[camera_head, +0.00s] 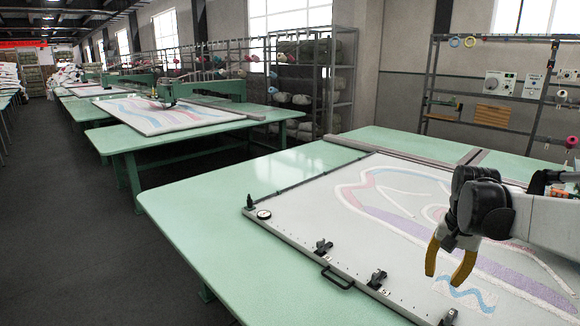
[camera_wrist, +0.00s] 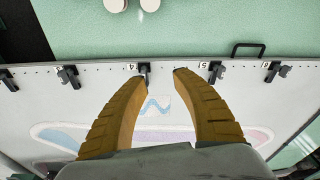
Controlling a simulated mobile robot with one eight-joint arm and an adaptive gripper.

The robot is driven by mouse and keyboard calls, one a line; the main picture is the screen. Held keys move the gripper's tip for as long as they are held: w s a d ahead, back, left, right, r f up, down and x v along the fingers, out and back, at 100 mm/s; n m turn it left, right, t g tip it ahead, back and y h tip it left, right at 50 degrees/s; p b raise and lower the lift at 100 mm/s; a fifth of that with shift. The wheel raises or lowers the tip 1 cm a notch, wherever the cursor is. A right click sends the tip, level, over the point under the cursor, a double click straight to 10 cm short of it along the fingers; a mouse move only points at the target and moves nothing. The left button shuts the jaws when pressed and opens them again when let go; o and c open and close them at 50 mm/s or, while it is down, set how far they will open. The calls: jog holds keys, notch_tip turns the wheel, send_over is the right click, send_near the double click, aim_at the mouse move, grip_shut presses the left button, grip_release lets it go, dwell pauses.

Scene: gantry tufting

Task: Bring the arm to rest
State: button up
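My gripper (camera_head: 445,279) hangs from my arm at the right of the head view, fingers pointing down. Its two yellow fingers stand apart with nothing between them. It is above the front part of a white tufting frame (camera_head: 300,225) on the green table (camera_head: 190,205). The wrist view shows the same open fingers (camera_wrist: 160,76) over the frame's clamp edge (camera_wrist: 100,78). A small pale swatch with a blue wavy line (camera_head: 465,294) lies on the cloth below the gripper; it also shows between the fingers in the wrist view (camera_wrist: 155,104).
Black clamps (camera_head: 377,279) line the frame's front edge, near a black handle (camera_head: 338,277) and a round gauge (camera_head: 264,214). Two white round objects (camera_wrist: 150,5) lie on the green surface in the wrist view. More green tables (camera_head: 150,150) stand behind; the aisle floor (camera_head: 70,230) is clear.

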jog(key=s+a+n+t, duration=0.5)
jog(key=s+a+n, duration=0.2)
jog(key=s+a, duration=1.1)
jog(key=shift+s+a+r+t+y, duration=0.15)
jog(key=shift+s+a+t+y, duration=0.15)
jog(key=shift+a, duration=0.3)
